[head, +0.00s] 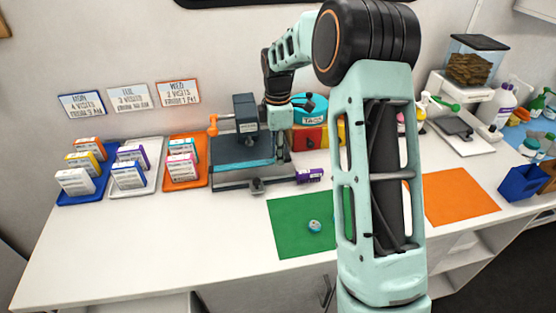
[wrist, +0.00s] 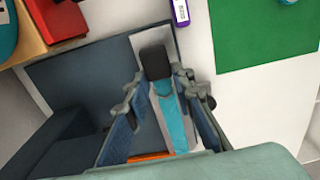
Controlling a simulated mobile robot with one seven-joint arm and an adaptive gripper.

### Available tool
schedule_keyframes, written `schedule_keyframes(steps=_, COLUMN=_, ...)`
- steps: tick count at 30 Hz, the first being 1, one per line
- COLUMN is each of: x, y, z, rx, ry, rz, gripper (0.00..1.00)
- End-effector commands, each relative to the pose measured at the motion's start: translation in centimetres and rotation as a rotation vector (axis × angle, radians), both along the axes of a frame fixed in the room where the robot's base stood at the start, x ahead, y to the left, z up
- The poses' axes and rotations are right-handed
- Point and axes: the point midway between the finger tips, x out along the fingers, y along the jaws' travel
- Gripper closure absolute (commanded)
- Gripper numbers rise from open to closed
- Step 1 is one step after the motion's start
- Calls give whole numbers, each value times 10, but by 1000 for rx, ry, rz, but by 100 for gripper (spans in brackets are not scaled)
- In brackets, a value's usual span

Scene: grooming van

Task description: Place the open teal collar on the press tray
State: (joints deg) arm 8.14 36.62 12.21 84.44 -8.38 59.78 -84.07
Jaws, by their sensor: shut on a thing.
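The open teal collar shows as a flat, stretched-out strip in the head view (head: 240,166) and the wrist view (wrist: 174,118), with a black block at one end. My gripper (head: 283,158) is over the right side of the dark blue press (head: 246,112). In the wrist view my gripper's fingers (wrist: 160,88) stand on either side of the collar near the black end, shut on it. The light grey press tray (wrist: 143,43) lies under the collar, along the front of the press. I cannot tell whether the collar touches it.
A purple box (head: 309,175) lies right of the press. A green mat (head: 290,240) with a small teal disc (head: 314,226) is in front right. Blue, white and orange (head: 200,182) trays of boxes stand left. The front left counter is clear.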

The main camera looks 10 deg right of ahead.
Motion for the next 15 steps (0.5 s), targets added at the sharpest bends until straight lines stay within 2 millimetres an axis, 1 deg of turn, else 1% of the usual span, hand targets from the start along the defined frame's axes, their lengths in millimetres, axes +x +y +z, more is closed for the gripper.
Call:
schedule_keyframes(steps=3, x=1, y=-1, z=-17, rx=-1, ry=4, rz=0, gripper=100)
schedule_keyframes(steps=6, x=1, y=-2, z=-30, rx=-1, ry=3, rz=0, gripper=100)
schedule_keyframes(steps=8, x=1, y=-2, z=-33, rx=-1, ry=1, rz=0, gripper=100)
schedule_keyframes(steps=15, x=1, y=-1, z=-33, rx=-1, ry=0, rz=-1, gripper=100)
